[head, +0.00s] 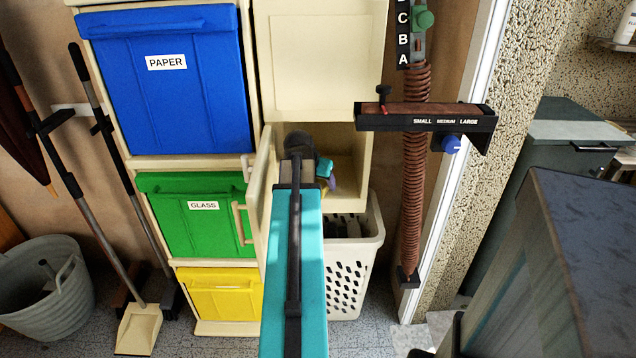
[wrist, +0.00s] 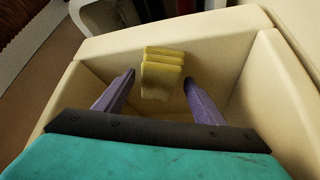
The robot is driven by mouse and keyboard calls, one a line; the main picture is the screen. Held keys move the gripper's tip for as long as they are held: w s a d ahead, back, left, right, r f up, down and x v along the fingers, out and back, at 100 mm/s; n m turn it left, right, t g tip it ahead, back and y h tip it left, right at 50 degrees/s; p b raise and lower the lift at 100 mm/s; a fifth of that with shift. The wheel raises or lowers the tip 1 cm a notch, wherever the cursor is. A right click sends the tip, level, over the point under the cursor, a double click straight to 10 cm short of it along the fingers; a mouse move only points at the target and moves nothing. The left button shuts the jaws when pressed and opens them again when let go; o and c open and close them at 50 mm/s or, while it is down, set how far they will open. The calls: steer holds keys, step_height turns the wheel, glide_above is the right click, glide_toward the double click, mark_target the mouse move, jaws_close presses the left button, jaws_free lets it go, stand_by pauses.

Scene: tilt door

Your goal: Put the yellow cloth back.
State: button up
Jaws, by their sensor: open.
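The yellow cloth (wrist: 161,72) is folded in thick layers and sits inside the cream compartment (wrist: 90,48), near its far wall in the wrist view. My gripper (wrist: 159,78) is open, with one purple finger on each side of the cloth and gaps visible between. I cannot tell whether the cloth rests on the floor or leans on the wall. In the head view my teal arm reaches into the open compartment (head: 350,150) and largely hides what is inside. A cream door (head: 262,190) with a handle stands swung open at its left.
Left of the compartment are blue PAPER (head: 170,105), green GLASS (head: 190,232) and yellow (head: 225,295) bins. A white perforated basket (head: 348,275) stands below. A brown hose and a dark SMALL–LARGE bar (head: 425,120) are close on the right.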

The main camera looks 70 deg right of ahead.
steer(key=v, duration=0.7)
steer(key=shift+r+p, duration=0.2)
steer(key=shift+p, duration=0.1)
steer(key=shift+s+a, duration=0.1)
stand_by(0.7)
